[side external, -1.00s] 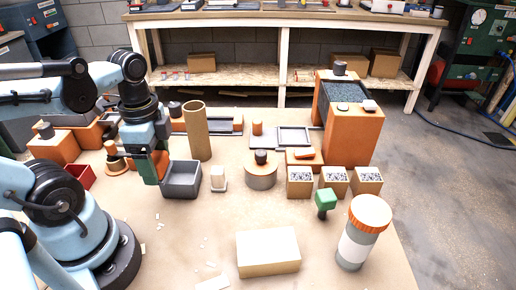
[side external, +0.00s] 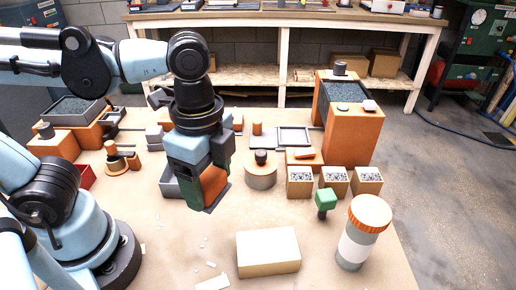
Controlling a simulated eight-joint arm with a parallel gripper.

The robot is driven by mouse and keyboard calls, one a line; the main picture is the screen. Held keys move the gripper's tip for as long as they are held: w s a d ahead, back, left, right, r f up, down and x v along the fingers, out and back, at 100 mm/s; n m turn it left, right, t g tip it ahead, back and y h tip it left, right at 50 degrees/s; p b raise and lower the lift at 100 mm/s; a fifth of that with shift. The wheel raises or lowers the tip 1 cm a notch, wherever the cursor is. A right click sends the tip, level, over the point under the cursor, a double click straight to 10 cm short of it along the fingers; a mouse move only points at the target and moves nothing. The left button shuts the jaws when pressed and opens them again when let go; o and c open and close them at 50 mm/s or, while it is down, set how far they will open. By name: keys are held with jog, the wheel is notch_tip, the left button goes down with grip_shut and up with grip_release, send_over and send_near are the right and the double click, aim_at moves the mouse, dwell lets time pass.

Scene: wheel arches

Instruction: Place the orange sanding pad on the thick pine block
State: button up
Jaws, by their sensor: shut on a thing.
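The thick pine block (side external: 268,252) lies on the tabletop at the front centre, its pale top bare. My gripper (side external: 205,190) is to the left of the block and farther back, pointing down above the table. It is shut on the orange sanding pad (side external: 213,182), which shows between the dark fingers. The fingers partly hide the pad, and its exact height above the table is hard to tell.
An orange-lidded jar (side external: 362,235) stands right of the block, with a green-headed piece (side external: 325,202) behind it. A thin pale piece (side external: 212,283) lies front left. A grey tray (side external: 168,182) is partly hidden behind my gripper. Table between gripper and block is mostly clear.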

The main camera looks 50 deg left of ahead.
jog(key=s+d+r+m, duration=0.2)
jog(key=s+d+m, duration=0.3)
jog(key=d, duration=0.8)
send_over(267, 245)
jog(key=shift+n, duration=0.4)
notch_tip(267, 245, down, 7)
jog(key=shift+f, duration=2.05)
jog(key=shift+f, duration=0.1)
jog(key=o, duration=1.1)
jog(key=shift+c, duration=0.2)
